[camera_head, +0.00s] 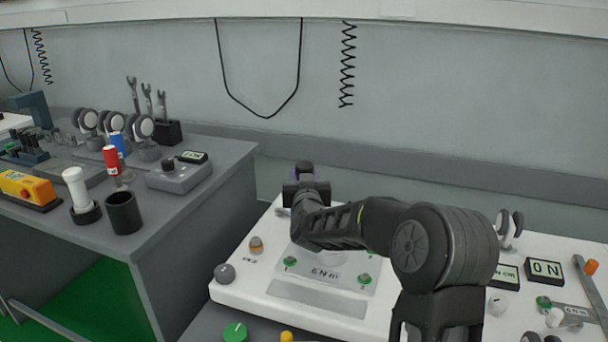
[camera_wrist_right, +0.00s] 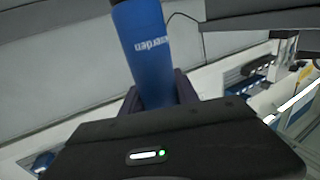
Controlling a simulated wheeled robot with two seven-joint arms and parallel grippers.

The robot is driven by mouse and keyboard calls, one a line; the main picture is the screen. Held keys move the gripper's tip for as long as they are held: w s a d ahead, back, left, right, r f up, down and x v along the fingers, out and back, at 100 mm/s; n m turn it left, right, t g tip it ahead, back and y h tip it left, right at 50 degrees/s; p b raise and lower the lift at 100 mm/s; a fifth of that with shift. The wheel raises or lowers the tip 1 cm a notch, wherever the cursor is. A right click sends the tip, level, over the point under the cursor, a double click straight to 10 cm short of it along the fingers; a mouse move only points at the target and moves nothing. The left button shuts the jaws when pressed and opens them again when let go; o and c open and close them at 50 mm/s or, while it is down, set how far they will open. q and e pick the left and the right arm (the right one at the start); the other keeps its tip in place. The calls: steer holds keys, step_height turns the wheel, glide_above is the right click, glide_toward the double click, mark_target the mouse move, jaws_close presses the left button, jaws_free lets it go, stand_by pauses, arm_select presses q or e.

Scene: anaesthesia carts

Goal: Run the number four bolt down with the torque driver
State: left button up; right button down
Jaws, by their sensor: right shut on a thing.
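My right gripper (camera_head: 304,188) is over the back left of the white bench unit (camera_head: 235,283), its arm reaching in from the lower right. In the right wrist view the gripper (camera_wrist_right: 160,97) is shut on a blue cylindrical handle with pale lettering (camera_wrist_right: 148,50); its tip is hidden. I take it for the torque driver. A grey plate marked 6 N m (camera_head: 326,274) on the unit has green-ringed bolts numbered 1 (camera_head: 290,262) and 2 (camera_head: 365,279). My arm covers the plate's back part, and I cannot make out bolt four. My left gripper is not in view.
An orange-ringed knob (camera_head: 256,245) and grey ball knob (camera_head: 225,273) sit at the unit's left. Displays (camera_head: 545,269) and a wrench (camera_head: 590,279) are at right. The grey side bench (camera_head: 180,219) holds red (camera_head: 111,160), blue (camera_head: 117,144) and white (camera_head: 75,184) handles and a black cup (camera_head: 123,212).

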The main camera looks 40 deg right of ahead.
steer(key=shift+f, duration=0.35)
steer(key=shift+r+p, duration=0.65)
steer(key=shift+r, duration=0.15)
step_height(320, 180, up, 5)
steer(key=p, duration=0.3)
steer(key=shift+a+f, duration=0.1)
